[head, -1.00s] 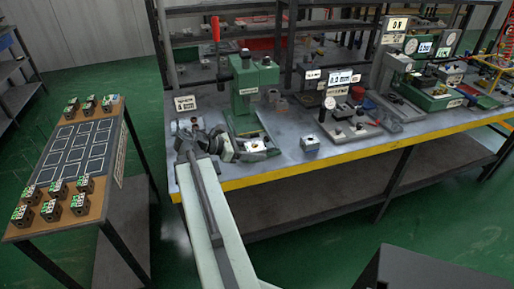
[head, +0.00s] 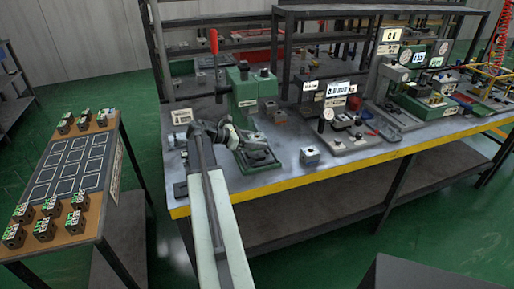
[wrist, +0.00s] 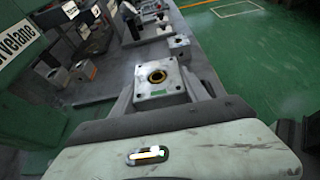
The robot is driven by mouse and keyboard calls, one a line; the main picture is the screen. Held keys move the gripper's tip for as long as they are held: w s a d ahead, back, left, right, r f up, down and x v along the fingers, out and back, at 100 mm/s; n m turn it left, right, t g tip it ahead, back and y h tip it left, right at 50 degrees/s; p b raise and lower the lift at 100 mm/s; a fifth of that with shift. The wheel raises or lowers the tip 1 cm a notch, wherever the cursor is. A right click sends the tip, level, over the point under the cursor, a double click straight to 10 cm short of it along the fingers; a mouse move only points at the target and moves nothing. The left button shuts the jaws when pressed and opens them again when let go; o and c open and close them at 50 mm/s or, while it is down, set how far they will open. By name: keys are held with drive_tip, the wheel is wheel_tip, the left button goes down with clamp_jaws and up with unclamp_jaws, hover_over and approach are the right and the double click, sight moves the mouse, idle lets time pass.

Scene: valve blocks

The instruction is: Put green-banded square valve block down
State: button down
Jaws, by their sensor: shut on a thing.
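In the wrist view my gripper (wrist: 160,98) is shut on a pale grey square valve block (wrist: 159,84) with a dark round bore ringed in brass on top. Its green band does not show from this angle. In the head view my gripper (head: 240,140) points right over the bench, close in front of the green press. The held block is hard to make out there. I cannot tell whether it touches anything beneath it.
The green press (head: 250,92) stands on the grey bench (head: 280,178). A loose block (head: 310,156) sits to its right near the yellow edge. A side table (head: 84,238) at left has several green-and-white-marked blocks along both ends and empty outlined squares between.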

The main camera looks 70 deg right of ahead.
sight(257, 154)
drive_tip(key=shift+d, duration=0.35)
drive_tip(key=f+b, duration=0.3)
drive_tip(key=shift+w+d+f+b, duration=0.1)
drive_tip(key=shift+d+f+b, duration=0.15)
drive_tip(key=shift+b, duration=0.05)
drive_tip(key=shift+f, duration=0.1)
drive_tip(key=shift+f+b, duration=0.55)
drive_tip(key=shift+b, duration=0.05)
drive_tip(key=c, duration=0.6)
unclamp_jaws()
drive_tip(key=shift+r, duration=0.1)
